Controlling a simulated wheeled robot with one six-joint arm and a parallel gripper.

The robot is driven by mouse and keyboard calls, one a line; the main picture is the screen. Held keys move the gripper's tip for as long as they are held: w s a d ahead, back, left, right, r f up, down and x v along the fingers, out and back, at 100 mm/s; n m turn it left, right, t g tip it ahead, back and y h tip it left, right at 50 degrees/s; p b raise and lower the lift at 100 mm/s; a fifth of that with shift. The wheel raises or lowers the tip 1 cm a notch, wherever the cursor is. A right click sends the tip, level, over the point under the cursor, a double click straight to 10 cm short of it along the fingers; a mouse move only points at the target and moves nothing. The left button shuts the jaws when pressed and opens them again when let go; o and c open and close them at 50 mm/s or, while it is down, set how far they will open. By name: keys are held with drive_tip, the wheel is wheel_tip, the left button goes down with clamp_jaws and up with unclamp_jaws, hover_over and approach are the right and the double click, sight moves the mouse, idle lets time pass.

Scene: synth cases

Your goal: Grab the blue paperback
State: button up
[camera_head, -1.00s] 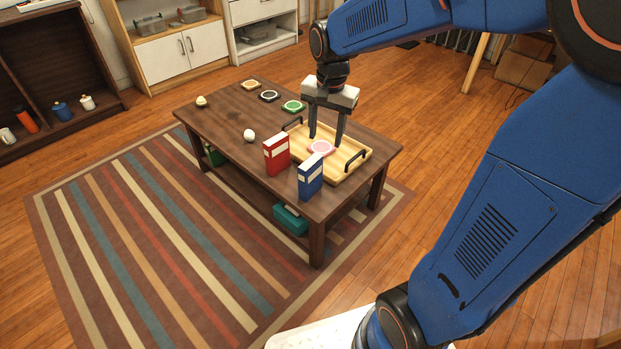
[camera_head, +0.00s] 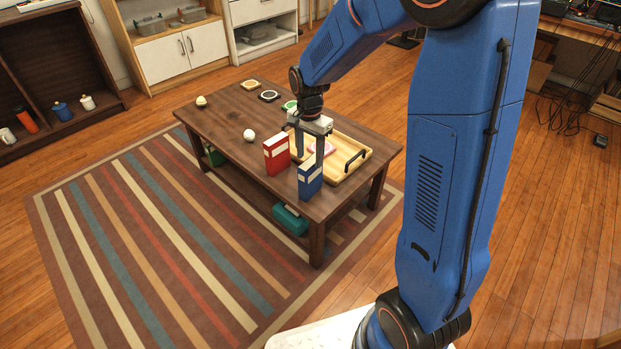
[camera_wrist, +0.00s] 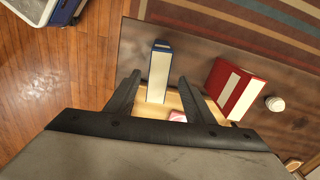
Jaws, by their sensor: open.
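The blue paperback (camera_head: 310,184) stands upright near the front edge of the wooden table. In the wrist view its pale edge and blue cover (camera_wrist: 159,70) show between my two fingers. My gripper (camera_head: 308,155) is open and empty, pointing down at the book's top. In the head view one finger overlaps the book's upper part and the other is to its left. I cannot tell whether the fingertips are level with the book or still above it.
A red book (camera_head: 276,156) stands close to the left; it also shows in the wrist view (camera_wrist: 236,88). A wooden tray (camera_head: 346,143) with a pink item (camera_head: 321,146) lies behind. A white ball (camera_head: 249,135) sits farther left on the table (camera_head: 222,121).

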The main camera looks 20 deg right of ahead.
sight(311, 176)
wheel_tip(311, 176, down, 10)
drive_tip(key=shift+d+r, duration=0.1)
drive_tip(key=shift+d, duration=0.05)
idle(0.5)
drive_tip(key=shift+c, duration=0.2)
clamp_jaws()
drive_tip(key=shift+r, duration=0.1)
